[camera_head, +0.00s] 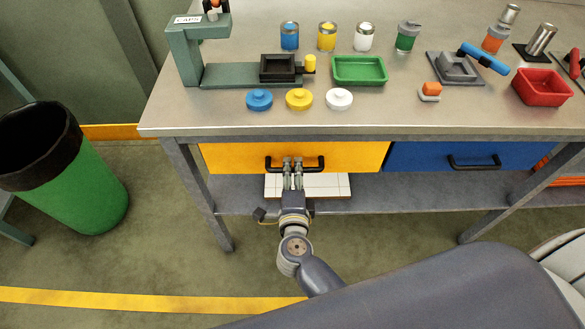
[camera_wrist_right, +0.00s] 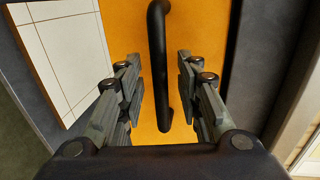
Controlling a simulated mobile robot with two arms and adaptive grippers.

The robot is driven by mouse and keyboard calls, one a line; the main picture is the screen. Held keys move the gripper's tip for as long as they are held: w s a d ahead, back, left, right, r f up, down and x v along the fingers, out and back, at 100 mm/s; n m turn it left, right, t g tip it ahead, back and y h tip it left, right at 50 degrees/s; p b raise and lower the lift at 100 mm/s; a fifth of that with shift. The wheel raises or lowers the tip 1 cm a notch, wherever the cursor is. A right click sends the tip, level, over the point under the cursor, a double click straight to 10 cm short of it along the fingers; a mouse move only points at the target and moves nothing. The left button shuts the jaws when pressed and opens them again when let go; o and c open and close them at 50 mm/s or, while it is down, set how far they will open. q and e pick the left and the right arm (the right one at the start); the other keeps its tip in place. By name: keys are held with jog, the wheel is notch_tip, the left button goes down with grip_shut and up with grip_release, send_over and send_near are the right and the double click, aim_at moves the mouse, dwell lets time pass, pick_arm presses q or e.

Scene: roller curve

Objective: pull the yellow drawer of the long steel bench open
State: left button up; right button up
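The yellow drawer (camera_head: 345,158) sits under the top of the long steel bench (camera_head: 225,120), at its left part, and looks closed. Its black bar handle (camera_head: 313,167) runs across the front. My right gripper (camera_head: 292,163) is at the handle, pointing at the drawer front. In the right wrist view the black handle (camera_wrist_right: 158,70) lies between the two open fingers of the gripper (camera_wrist_right: 160,90), with a gap on each side. The drawer's yellow front (camera_wrist_right: 205,45) fills the middle behind it. My left gripper is not in view.
A blue drawer (camera_head: 430,157) is to the right. A white tiled board (camera_head: 330,186) lies on the shelf below the yellow drawer. A green bin (camera_head: 85,190) stands at the left. Cans, lids and trays stand on the bench top. The floor before the bench is clear.

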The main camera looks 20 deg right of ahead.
jog(key=shift+w+d+f, duration=0.15)
jog(key=shift+w+d, duration=0.05)
jog(key=shift+w, duration=0.45)
grip_shut()
jog(key=shift+s, duration=0.1)
